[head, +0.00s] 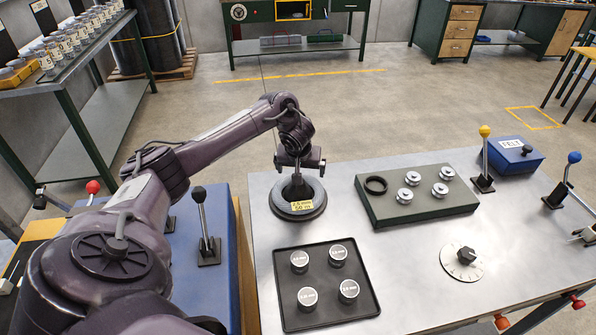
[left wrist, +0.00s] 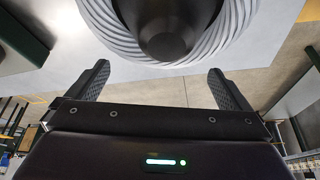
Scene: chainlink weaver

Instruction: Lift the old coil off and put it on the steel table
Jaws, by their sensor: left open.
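The coil (head: 312,187) is a grey ring of wire around a dark cone, with a yellow label reading 2.5 mm, 50 m. It sits on a round black base on the steel table (head: 400,275), near its left end. My left gripper (head: 297,180) is just above the cone, pointing down. In the left wrist view the coil (left wrist: 235,25) and its dark hub fill the top, beyond the open fingers of my left gripper (left wrist: 158,78). Nothing shows between the fingers. I cannot tell whether the fingertips touch the cone. My right gripper is not in view.
A black tray (head: 326,318) with several round tins lies in front of the coil. A green block (head: 425,208) with metal rollers and a black ring stands to the right. Levers, a dial (head: 463,262) and a blue FELT box (head: 515,155) stand further right. Bare steel lies between.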

